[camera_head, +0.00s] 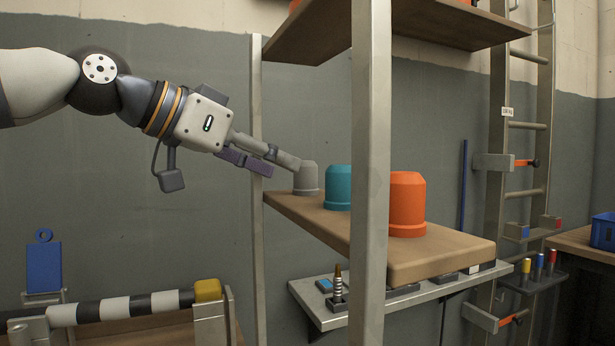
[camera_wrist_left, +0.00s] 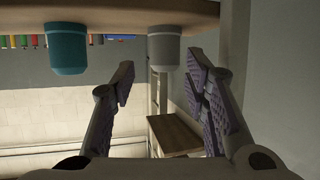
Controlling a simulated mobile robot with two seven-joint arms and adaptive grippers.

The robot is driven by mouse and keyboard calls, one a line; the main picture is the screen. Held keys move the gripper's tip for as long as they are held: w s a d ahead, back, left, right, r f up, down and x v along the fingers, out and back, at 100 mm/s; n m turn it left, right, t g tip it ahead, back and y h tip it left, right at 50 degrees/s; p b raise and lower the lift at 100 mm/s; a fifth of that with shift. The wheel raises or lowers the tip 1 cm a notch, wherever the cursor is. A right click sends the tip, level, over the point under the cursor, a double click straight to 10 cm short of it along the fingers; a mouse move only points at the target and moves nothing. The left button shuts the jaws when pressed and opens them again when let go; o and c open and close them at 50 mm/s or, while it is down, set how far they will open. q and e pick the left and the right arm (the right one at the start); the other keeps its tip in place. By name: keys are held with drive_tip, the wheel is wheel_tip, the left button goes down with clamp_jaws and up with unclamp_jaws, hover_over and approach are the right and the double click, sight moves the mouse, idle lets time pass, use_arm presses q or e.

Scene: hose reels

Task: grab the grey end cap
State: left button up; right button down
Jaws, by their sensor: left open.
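The grey end cap (camera_head: 306,180) stands on the wooden shelf (camera_head: 325,228), at the left end of a row with a teal cap (camera_head: 338,188) and an orange cap (camera_head: 407,205). My left gripper (camera_head: 285,164) reaches in from the left, and its fingertips are close beside the grey cap. In the left wrist view, which looks upside down, the gripper (camera_wrist_left: 163,76) is open and empty. There the grey cap (camera_wrist_left: 164,46) lies ahead in line with the gap between the fingers. I cannot tell whether a finger touches it. My right gripper is not in view.
A metal post (camera_head: 370,170) rises in front of the shelf, and another post (camera_head: 257,190) stands at its left end. An upper shelf (camera_head: 440,22) hangs above. A lower ledge (camera_head: 415,298) holds small parts. A striped roller (camera_head: 130,304) is at lower left.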

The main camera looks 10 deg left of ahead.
sight(300, 195)
use_arm(q)
drive_tip(key=x, duration=0.6)
drive_tip(key=shift+w+a, duration=0.2)
drive_tip(key=shift+a, duration=0.05)
drive_tip(key=c, duration=0.8)
